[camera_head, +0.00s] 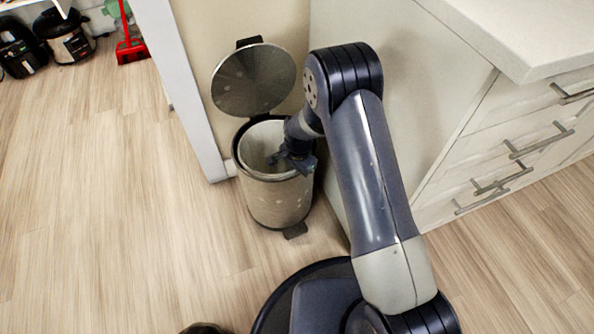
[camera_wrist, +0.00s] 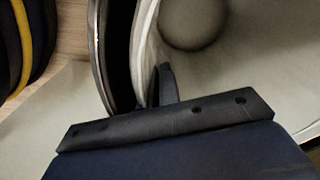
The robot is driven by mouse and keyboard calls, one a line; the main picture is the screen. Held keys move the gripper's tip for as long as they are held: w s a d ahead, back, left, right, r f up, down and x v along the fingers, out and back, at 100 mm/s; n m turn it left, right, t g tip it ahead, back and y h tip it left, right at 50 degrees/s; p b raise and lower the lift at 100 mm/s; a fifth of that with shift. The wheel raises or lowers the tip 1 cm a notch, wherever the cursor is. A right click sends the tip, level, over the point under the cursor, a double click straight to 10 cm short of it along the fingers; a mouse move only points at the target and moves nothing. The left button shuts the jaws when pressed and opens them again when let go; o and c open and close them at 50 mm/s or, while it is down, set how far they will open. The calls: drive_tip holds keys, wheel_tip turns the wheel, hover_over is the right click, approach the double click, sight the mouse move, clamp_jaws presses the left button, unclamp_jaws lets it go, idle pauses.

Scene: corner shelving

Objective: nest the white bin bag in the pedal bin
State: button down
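The pedal bin (camera_head: 277,203) stands upright on the floor between a wall end and a white cabinet, with its round metal lid (camera_head: 252,80) raised. A pale white lining (camera_head: 256,143), which looks like the bin bag, shows inside the mouth; its lower part is hidden. In the wrist view the pale bag edge (camera_wrist: 146,50) curves just inside the dark bin rim (camera_wrist: 114,50). My gripper (camera_head: 288,160) is at the bin's mouth, near its right front side. One dark finger (camera_wrist: 165,85) shows beside the pale edge; I cannot tell whether the gripper holds anything.
A white drawer cabinet (camera_head: 440,100) with bar handles stands close to the right of the bin. A pale wall end (camera_head: 185,90) stands close on the left. Open wood floor lies further left. Dark appliances (camera_head: 65,37) and a red dustpan (camera_head: 131,50) are at the far left.

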drive_tip(key=c, duration=2.1)
unclamp_jaws()
drive_tip(key=o, duration=0.5)
wheel_tip(320, 180, up, 11)
drive_tip(key=p, duration=0.4)
drive_tip(key=shift+s+d, duration=0.15)
drive_tip(key=shift+d+f, duration=0.1)
